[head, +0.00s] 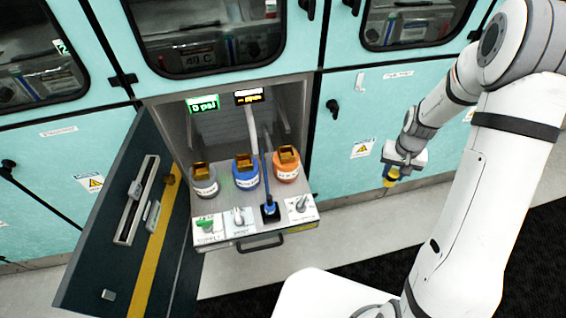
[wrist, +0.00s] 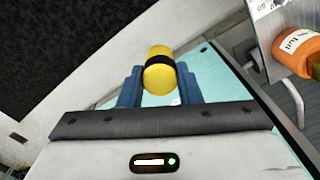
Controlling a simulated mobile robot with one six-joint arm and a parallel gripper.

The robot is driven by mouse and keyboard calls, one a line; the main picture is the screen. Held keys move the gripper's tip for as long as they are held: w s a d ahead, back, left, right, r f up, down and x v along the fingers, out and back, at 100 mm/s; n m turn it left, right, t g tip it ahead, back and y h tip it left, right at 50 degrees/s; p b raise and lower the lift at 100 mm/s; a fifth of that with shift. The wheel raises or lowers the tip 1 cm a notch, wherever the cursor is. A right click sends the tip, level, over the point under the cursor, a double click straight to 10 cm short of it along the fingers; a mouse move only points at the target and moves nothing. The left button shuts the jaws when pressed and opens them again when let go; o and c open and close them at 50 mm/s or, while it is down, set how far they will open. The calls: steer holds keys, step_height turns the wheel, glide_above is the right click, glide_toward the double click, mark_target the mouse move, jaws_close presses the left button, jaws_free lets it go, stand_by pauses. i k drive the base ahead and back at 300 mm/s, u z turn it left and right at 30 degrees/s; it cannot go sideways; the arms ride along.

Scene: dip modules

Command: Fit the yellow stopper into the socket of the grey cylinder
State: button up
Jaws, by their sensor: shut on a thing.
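The yellow stopper (wrist: 158,77) has a black band and sits between the blue fingers of my gripper (wrist: 160,85) in the wrist view. In the head view, my gripper (head: 396,168) is shut on the stopper (head: 390,179), held in the air right of the open drawer. The grey cylinder (head: 205,188) stands upright at the left of the row in the drawer, well apart from my gripper. A brownish-orange square piece shows at its top. The inside of its socket cannot be made out.
A blue cylinder (head: 246,180) and an orange cylinder (head: 287,172) stand right of the grey one. A blue-handled lever (head: 268,188) rises in front of them. Switches (head: 238,216) line the drawer front. An open dark door (head: 120,225) stands at left. Air between gripper and drawer looks clear.

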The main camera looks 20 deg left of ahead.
mark_target(204, 179)
steer(key=z, duration=0.9)
steer(key=i, duration=0.1)
steer(key=u, duration=3.15)
steer(key=k, duration=0.4)
steer(key=u, duration=0.15)
steer(key=i, duration=1.4)
steer(key=z, duration=0.1)
